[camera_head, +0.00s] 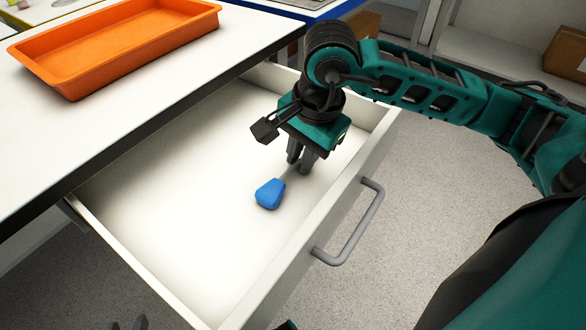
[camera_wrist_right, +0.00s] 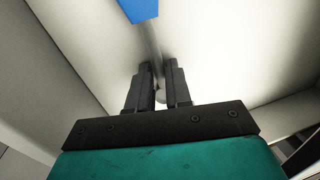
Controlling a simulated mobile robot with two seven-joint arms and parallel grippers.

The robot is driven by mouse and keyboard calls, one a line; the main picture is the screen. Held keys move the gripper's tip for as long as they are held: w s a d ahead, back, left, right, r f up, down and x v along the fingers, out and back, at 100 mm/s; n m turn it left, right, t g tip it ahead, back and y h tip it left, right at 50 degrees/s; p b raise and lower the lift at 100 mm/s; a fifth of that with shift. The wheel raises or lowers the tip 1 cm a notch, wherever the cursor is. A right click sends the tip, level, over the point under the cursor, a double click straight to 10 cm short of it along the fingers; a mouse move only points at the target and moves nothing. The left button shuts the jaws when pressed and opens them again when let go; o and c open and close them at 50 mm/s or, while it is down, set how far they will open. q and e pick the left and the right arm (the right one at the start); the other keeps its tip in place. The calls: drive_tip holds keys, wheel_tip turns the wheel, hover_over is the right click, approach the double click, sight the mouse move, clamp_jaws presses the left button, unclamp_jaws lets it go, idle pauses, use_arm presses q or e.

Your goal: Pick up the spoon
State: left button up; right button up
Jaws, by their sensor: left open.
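The spoon shows in the head view as a blue end piece (camera_head: 269,194) low in the open drawer. In the right wrist view its blue piece (camera_wrist_right: 139,8) is at the top edge, with a thin pale stem leading down toward my fingers. My right gripper (camera_head: 300,168) points down into the drawer just beyond the blue piece. In the wrist view its two fingers (camera_wrist_right: 159,72) stand a small gap apart, with something pale between them; whether they grip it is unclear. My left gripper (camera_head: 127,325) barely shows at the bottom edge, dark fingertips apart, away from the spoon.
The white drawer (camera_head: 170,215) is pulled out, with a grey handle (camera_head: 352,228) on its front. Its walls surround the spoon. An orange tray (camera_head: 100,55) rests on the white tabletop above left. Much of the drawer floor is bare.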

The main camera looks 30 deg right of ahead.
drive_tip(key=shift+c, duration=0.2)
clamp_jaws()
drive_tip(key=shift+r, duration=0.1)
